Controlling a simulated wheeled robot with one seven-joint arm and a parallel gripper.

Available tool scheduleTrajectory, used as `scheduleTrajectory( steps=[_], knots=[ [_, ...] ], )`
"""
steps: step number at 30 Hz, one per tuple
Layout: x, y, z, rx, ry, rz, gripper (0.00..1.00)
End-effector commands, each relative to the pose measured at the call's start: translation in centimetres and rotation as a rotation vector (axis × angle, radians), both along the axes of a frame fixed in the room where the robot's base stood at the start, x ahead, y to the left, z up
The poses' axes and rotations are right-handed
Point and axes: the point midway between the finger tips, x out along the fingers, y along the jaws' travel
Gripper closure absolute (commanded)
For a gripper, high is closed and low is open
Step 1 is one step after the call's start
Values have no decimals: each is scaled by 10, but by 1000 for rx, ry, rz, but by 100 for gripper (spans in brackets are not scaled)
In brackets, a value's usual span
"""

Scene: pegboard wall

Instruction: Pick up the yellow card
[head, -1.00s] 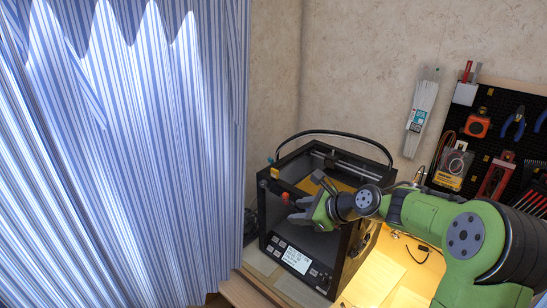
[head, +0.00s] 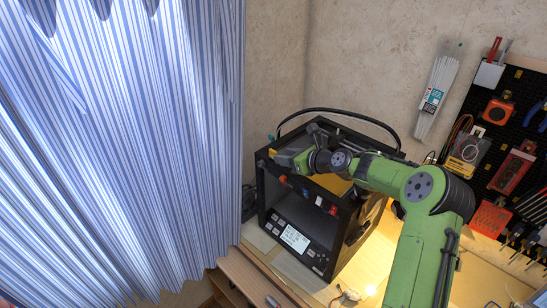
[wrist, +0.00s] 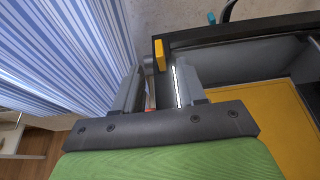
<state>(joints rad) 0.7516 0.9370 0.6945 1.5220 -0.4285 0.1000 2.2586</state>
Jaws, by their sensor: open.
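The small yellow card (head: 272,152) stands at the top front-left corner of the black printer frame (head: 262,190). In the wrist view the card (wrist: 160,55) shows in the gap between the two fingertips, on the dark frame edge. My gripper (head: 279,157) is over that corner, open, its fingers pointing toward the card. In the wrist view the gripper (wrist: 160,68) has one finger on each side of the card's line. I cannot tell whether the card is between the fingers in depth or just beyond them. No contact is visible.
A larger yellow plate (wrist: 250,125) lies inside the printer frame. Small coloured pieces hang along the printer's front top edge, including an orange one (head: 283,180). A striped curtain (head: 120,150) is close on the left. A pegboard with tools (head: 515,145) is at right.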

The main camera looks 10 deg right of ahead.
Motion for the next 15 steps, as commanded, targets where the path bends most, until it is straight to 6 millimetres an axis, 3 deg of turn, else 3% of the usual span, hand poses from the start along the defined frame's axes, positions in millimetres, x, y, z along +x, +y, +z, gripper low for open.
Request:
scheduleTrajectory(
  steps=[6, 13, 15],
  knots=[
    [30, 18, -12, 1, 1, 3, 60],
    [32, 19, -15, 0, 1, 1, 60],
    [32, 19, -15, 0, 1, 1, 69]
  ],
)
